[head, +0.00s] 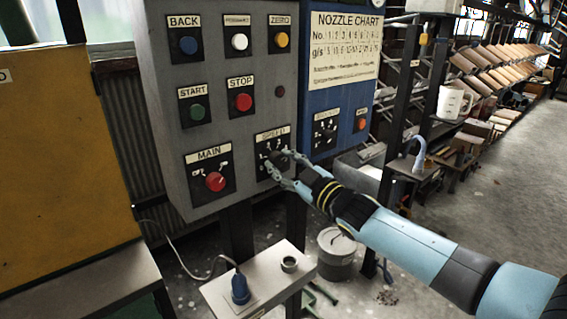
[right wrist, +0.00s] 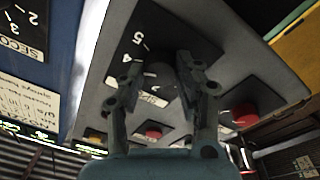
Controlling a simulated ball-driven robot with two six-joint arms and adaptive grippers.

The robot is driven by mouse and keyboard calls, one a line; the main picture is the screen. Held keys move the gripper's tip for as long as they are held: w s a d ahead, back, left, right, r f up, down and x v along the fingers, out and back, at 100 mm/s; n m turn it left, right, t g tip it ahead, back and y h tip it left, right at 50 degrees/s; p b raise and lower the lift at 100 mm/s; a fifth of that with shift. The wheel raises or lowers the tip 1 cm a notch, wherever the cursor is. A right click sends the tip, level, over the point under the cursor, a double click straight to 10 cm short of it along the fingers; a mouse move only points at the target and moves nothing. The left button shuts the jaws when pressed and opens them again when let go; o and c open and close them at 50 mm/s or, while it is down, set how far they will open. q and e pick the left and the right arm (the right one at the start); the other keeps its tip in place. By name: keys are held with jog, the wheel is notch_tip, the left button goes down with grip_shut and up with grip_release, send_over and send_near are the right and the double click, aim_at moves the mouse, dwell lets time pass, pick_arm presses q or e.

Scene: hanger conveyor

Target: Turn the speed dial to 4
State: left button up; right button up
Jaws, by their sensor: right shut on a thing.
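The speed dial (head: 276,157) is a dark knob on a black numbered plate labelled SPEED, low on the right of the grey control panel (head: 225,150). My right gripper (head: 279,166) reaches it from the lower right, its fingers around the knob. In the right wrist view the dark knob (right wrist: 160,76) sits between the two fingertips (right wrist: 154,74), which are shut on it. The numbers 5, 4 and 3 show on its plate (right wrist: 150,32). The fingers hide part of the dial, and I cannot tell where its pointer stands. My left gripper is out of view.
A red MAIN knob (head: 215,181) is left of the dial, with a red STOP button (head: 243,102) above. A blue panel (head: 345,85) with a similar dial (head: 326,131) stands to the right. Below are a small table (head: 215,291) with a blue plug (head: 240,289) and a bucket (head: 336,260).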

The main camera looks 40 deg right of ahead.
jog(key=shift+s+f, duration=0.1)
jog(key=shift+f, duration=0.15)
jog(key=o, duration=1.1)
jog(key=shift+r, duration=0.15)
jog(key=shift+o, duration=0.2)
jog(key=s+d+f, duration=0.1)
jog(key=s, duration=1.1)
jog(key=shift+f, duration=0.1)
